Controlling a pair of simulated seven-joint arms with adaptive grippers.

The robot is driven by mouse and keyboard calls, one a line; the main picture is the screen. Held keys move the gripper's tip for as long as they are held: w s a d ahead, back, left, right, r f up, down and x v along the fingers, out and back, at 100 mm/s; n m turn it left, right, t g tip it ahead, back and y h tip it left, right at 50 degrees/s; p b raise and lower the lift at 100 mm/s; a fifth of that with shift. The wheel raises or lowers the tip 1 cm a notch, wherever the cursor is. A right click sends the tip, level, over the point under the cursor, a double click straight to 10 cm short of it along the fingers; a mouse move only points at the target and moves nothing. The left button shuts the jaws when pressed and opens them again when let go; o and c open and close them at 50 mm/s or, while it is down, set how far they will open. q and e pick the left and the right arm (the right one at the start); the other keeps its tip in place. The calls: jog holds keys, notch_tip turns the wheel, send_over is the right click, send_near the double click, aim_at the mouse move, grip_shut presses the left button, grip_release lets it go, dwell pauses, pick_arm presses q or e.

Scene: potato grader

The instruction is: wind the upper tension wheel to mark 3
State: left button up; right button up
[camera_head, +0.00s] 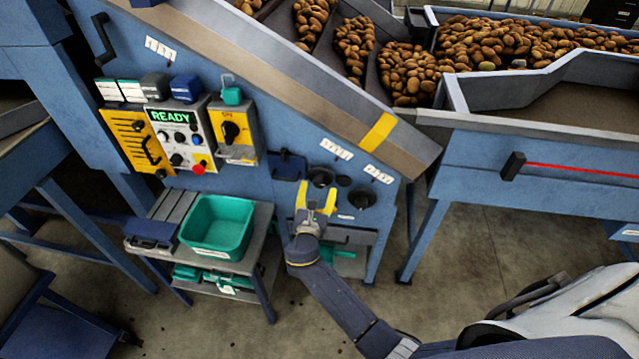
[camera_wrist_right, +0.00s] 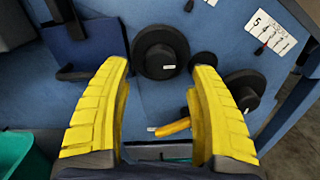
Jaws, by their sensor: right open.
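Two black wheels are on the blue machine panel. The higher one, the upper tension wheel (camera_head: 320,177), also shows in the wrist view (camera_wrist_right: 160,52) beyond and between my fingertips. The other wheel (camera_head: 362,198) is lower right; it also shows in the wrist view (camera_wrist_right: 245,90), partly behind a finger. A white scale plate (camera_head: 335,150) is above the upper wheel; its marks are too small to read in the head view. My right gripper (camera_head: 317,195) is open and empty, its yellow fingers spread just in front of the upper wheel, apparently not gripping it. My left gripper is out of view.
A small black knob (camera_wrist_right: 203,63) sits between the wheels, and a yellow lever (camera_wrist_right: 173,128) is below them. A blue bracket (camera_head: 287,165) projects left of the upper wheel. A side table with a green bin (camera_head: 217,226) stands at left.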

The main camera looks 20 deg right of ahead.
aim_at(319, 186)
jog(key=shift+x, duration=1.95)
jog(key=shift+c, duration=0.3)
jog(key=c, duration=1.2)
jog(key=shift+m, duration=0.6)
